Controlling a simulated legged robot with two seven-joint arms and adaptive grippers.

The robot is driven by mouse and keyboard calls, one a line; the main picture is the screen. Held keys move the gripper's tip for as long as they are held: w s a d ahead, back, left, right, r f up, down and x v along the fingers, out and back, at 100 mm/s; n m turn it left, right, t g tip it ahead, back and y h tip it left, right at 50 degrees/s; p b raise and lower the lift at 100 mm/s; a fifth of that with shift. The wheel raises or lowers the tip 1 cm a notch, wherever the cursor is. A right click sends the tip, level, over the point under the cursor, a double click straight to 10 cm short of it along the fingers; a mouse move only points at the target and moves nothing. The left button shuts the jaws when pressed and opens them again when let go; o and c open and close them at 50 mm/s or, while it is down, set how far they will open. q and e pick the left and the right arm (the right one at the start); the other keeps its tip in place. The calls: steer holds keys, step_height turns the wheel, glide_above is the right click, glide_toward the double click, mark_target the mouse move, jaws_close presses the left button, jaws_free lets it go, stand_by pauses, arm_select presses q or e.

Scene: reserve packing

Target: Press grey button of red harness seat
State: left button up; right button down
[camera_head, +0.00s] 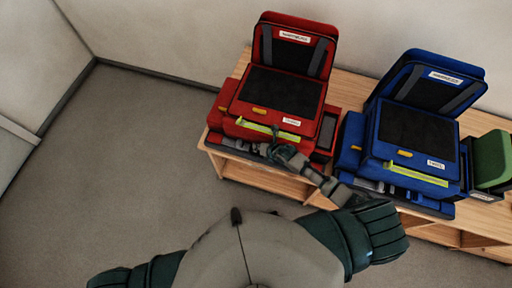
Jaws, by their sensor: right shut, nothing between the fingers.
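The red harness seat (282,92) stands on a wooden bench at the upper middle, its back panel with dark straps raised. It has an orange tab, a yellow-green strip and white labels on its front. My right gripper (272,152) is shut and empty at the front lower edge of the red seat, just below the yellow-green strip. I cannot tell whether it touches the seat. Grey parts show along that front edge, but I cannot make out the grey button, and the gripper covers part of this area. My left gripper is out of view.
A blue seat (419,128) of the same shape stands to the right on the wooden bench (341,92). A green one (493,158) is partly cut off at the right edge. The bench has open shelves below. Grey floor (120,160) to the left is clear.

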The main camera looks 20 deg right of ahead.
steer(key=shift+r+p, duration=0.85)
step_height(320, 180, up, 5)
steer(key=p, duration=0.4)
steer(key=shift+r+p, duration=0.1)
steer(key=shift+p, duration=0.2)
steer(key=shift+s, duration=0.1)
stand_by(0.7)
